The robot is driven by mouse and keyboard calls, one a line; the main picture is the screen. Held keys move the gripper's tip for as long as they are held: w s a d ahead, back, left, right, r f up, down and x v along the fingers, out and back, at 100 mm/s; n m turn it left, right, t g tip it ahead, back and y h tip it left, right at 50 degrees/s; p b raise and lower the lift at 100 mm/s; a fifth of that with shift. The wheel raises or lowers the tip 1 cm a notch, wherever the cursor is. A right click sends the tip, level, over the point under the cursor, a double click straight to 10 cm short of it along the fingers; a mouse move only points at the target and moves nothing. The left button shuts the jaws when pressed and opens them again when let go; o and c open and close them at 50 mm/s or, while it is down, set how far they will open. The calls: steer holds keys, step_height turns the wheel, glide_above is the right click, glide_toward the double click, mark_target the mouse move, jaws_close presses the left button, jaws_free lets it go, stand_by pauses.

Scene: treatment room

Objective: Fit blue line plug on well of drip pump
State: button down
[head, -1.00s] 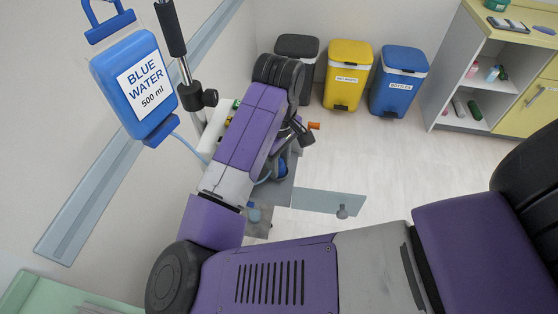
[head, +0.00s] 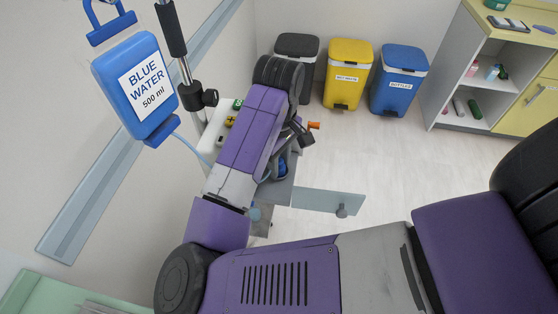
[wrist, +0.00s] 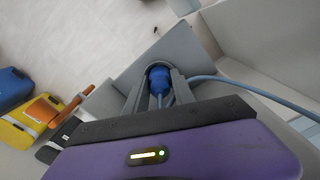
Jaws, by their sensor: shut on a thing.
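My gripper (wrist: 158,92) is shut on the blue line plug (wrist: 159,79), which sits between its two grey fingers in the wrist view. A light blue tube (wrist: 228,82) runs from the plug to the right. In the head view my arm hides most of the gripper, and a bit of blue (head: 282,167) shows beside it. The drip pump (head: 219,123) has a white body with green and yellow buttons, partly behind my arm. I cannot make out its well in either view. A grey panel (wrist: 178,48) lies behind the plug in the wrist view.
A blue water bag (head: 136,83) hangs by a pole at left, its tube leading behind my arm. A clear door (head: 318,200) with a knob stands open from the pump. An orange lever (head: 313,126) sticks out right. Several bins (head: 348,74) stand behind; the floor at right is clear.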

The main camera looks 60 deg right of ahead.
mark_target(280, 158)
steer(key=shift+f, duration=0.15)
steer(key=c, duration=1)
jaws_free()
steer(key=shift+o, duration=0.2)
steer(key=shift+f, duration=0.1)
steer(key=shift+s+a, duration=0.1)
step_height(280, 158, up, 7)
steer(key=p, duration=0.7)
steer(key=shift+r, duration=0.2)
